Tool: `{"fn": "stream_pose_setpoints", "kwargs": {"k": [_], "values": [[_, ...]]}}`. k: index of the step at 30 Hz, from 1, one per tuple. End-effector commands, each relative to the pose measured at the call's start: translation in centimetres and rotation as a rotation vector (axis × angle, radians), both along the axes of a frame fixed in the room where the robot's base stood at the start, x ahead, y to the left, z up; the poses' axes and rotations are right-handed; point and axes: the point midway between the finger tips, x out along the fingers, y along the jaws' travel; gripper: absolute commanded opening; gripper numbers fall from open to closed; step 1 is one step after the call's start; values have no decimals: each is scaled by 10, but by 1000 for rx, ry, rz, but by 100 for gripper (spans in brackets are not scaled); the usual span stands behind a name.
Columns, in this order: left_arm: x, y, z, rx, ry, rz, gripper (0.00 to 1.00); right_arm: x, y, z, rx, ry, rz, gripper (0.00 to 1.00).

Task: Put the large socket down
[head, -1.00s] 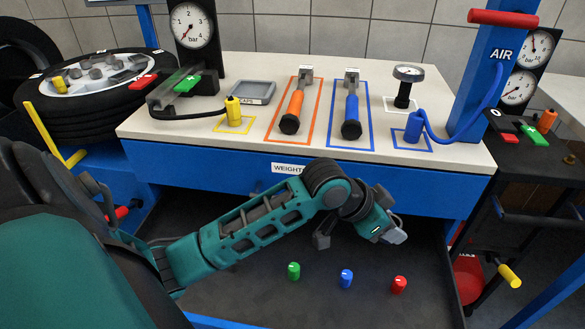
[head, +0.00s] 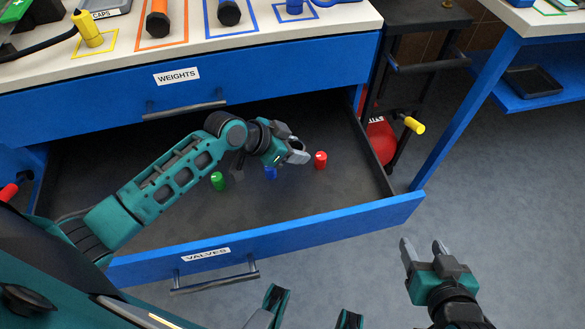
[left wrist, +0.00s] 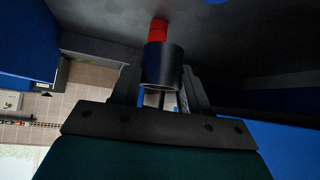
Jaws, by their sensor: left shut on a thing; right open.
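The large socket (left wrist: 163,66), a dark grey cylinder, is between the fingers of my left gripper (left wrist: 153,92) in the left wrist view. My left gripper (head: 297,150) is shut on it, over the open drawer labelled VALVES (head: 300,232). In the head view the socket is hard to tell from the grey fingers. A red cap (head: 320,160) stands on the drawer floor close to the gripper's right; it also shows beyond the socket in the left wrist view (left wrist: 158,30). I cannot tell whether they touch. My right gripper (head: 422,252) is open and empty, outside the drawer.
A blue cap (head: 270,174) and a green cap (head: 217,181) stand in the drawer, left of the red one. The worktop (head: 120,58) with marked tools is above the WEIGHTS drawer (head: 120,92). Much of the drawer floor is bare.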

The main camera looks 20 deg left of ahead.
Motion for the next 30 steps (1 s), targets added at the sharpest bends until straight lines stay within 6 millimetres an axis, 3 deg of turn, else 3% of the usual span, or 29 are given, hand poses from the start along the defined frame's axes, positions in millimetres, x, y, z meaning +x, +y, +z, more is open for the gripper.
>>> {"fn": "stream_pose_setpoints", "kwargs": {"k": [1, 3, 10, 16, 29, 30], "values": [[0, 0, -14, -2, 1, 2, 11, 0, 0, -7, 0, 0, 0, 57], [0, 0, -22, -1, 0, 1, 11, 0, 0, -10, -1, 2, -1, 57], [0, 0, -38, -2, -1, 1, 11, -1, -1, -16, -1, 5, -4, 57], [0, 0, -69, -1, 1, 1, 11, -2, -1, -30, 2, 8, -8, 57], [1, 0, -76, -1, -2, 1, 11, -3, -2, -34, 3, 10, -9, 57], [0, 0, -76, 0, -1, 1, 47, -3, -2, -33, 3, 10, -9, 57]]}}
